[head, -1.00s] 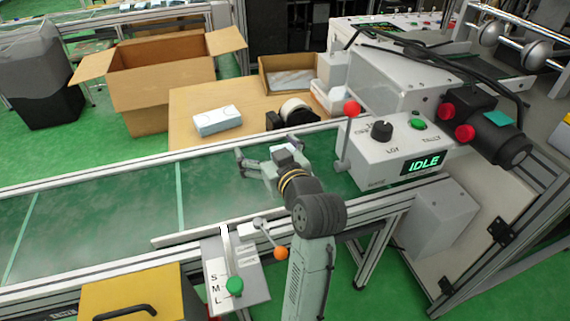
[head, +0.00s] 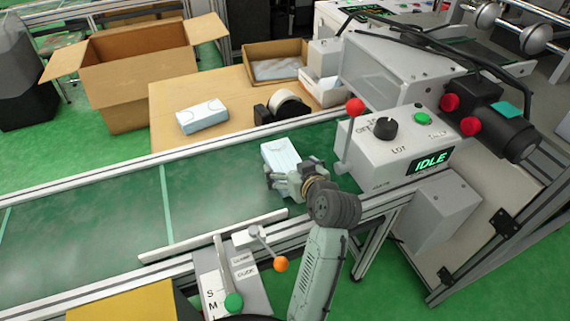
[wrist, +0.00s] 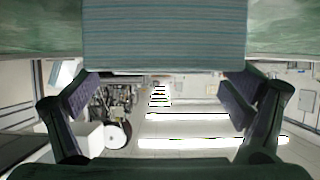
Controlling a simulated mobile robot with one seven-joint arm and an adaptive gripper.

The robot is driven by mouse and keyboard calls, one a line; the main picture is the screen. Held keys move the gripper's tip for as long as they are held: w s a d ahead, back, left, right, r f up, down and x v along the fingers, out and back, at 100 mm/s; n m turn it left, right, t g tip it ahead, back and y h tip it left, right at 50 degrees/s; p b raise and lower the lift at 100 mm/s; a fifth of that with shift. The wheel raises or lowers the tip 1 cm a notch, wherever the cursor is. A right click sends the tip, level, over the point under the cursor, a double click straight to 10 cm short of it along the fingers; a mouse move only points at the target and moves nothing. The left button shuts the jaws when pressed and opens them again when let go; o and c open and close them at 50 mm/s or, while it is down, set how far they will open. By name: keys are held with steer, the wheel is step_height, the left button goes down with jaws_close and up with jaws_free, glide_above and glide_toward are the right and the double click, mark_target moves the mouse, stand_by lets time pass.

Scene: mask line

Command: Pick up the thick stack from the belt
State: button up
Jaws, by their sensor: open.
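The thick stack (head: 279,154), a pale blue-white block, lies on the green belt (head: 215,195) near the machine. It also shows in the wrist view as a striped blue-grey block (wrist: 165,36) across the top middle. My gripper (head: 291,175) is low over the belt at the stack's near end, its fingers spread. In the wrist view the open fingers (wrist: 163,92) stand left and right, with the stack ahead of them and nearly as wide as their gap. Nothing is held. My gripper hides the stack's near end in the head view.
The control box (head: 395,150) with a red-knobbed lever and an IDLE display stands close right of my gripper. A guide rail (head: 215,236) edges the belt's near side. A wrapped pack (head: 203,117), a tape roll (head: 289,104) and cartons (head: 140,75) are beyond. The belt's left is clear.

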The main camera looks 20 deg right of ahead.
mark_target(287, 164)
steer(key=x, duration=0.4)
steer(key=shift+a+r, duration=0.1)
steer(key=shift+c, duration=0.4)
steer(key=c, duration=1.1)
